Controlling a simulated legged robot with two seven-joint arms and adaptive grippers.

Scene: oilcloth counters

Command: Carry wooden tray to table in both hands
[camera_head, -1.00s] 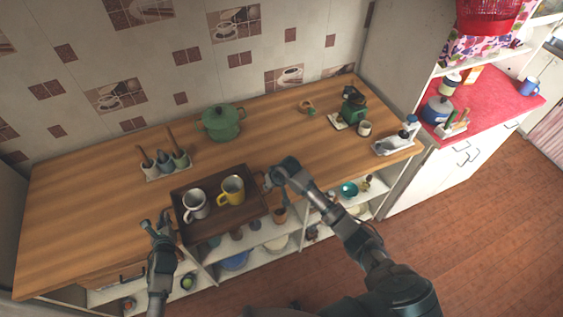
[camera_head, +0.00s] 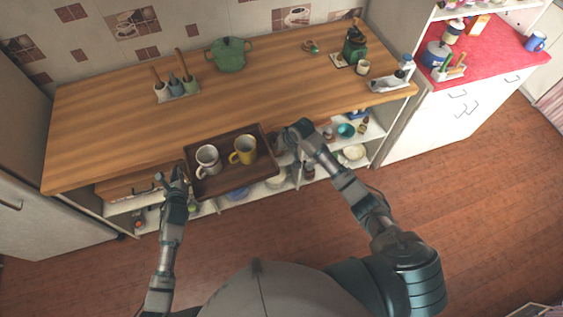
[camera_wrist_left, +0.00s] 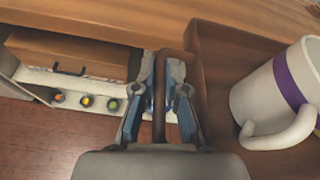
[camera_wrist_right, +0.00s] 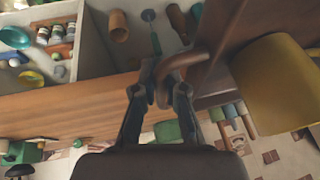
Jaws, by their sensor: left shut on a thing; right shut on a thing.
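The dark wooden tray (camera_head: 232,180) is held between my two hands at the counter's front edge and sticks out past it over the open shelves. A white mug with a purple band (camera_head: 208,160) and a yellow mug (camera_head: 243,150) stand upright on it. My left gripper (camera_head: 178,178) is shut on the tray's left handle (camera_wrist_left: 160,95). My right gripper (camera_head: 284,140) is shut on the right handle, a curved bar in the right wrist view (camera_wrist_right: 172,75). The white mug (camera_wrist_left: 285,95) and yellow mug (camera_wrist_right: 270,85) also show in the wrist views.
The wooden counter (camera_head: 130,130) holds a green pot (camera_head: 230,55), a utensil holder (camera_head: 178,92), a green grinder (camera_head: 354,50) and a soap bottle (camera_head: 405,66) at the back. A red-topped cabinet (camera_head: 490,60) stands right. The wood floor (camera_head: 470,200) is clear.

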